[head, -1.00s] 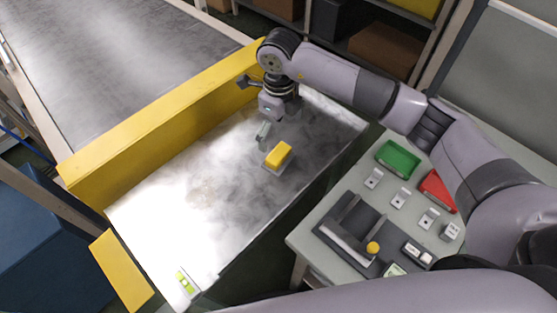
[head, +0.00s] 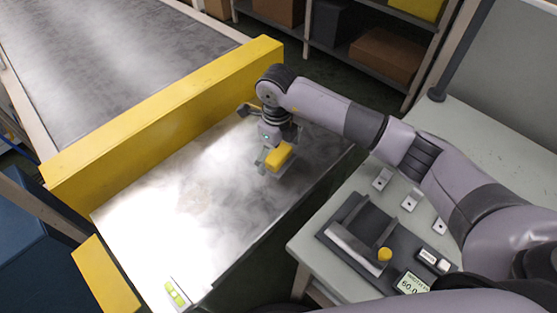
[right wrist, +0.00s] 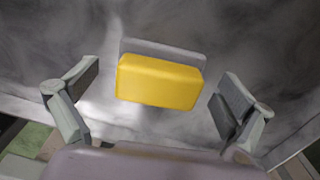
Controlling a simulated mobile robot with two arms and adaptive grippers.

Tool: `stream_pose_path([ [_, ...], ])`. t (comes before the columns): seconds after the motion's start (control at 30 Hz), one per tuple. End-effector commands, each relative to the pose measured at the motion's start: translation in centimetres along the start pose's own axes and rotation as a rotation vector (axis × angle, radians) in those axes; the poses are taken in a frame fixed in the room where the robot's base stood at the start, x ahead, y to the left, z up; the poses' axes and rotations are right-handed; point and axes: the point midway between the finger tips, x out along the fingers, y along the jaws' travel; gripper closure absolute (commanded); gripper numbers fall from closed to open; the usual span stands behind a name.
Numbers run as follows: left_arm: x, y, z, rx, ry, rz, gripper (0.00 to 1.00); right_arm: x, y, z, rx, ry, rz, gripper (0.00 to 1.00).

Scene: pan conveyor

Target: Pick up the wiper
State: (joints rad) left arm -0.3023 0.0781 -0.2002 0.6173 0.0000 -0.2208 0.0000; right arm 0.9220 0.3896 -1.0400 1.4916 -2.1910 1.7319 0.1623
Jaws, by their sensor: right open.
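The wiper has a yellow block (head: 279,158) on a flat grey base and rests on the metal plate (head: 205,205). In the right wrist view the yellow block (right wrist: 160,82) lies between the two spread fingers, with a strip of its grey base (right wrist: 165,52) behind it. My right gripper (head: 272,163) is right at the wiper and partly hides it in the head view. In the right wrist view the right gripper (right wrist: 160,100) is open, with a gap on each side of the block. My left gripper is not in view.
A yellow wall (head: 165,108) stands between the plate and the grey conveyor belt (head: 105,65). A table (head: 315,228) at the right holds a dark device with a yellow knob (head: 384,254) and several small light pieces. A green level (head: 175,292) sits at the plate's near corner.

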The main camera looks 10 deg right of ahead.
Motion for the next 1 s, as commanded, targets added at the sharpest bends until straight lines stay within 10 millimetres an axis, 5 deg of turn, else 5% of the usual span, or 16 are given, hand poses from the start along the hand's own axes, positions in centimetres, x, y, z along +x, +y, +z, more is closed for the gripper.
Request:
stream_pose_path([
  [1.0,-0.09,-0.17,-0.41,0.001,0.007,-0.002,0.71,-0.11,-0.01,-0.01,0.000,0.000,0.000,0.63],
])
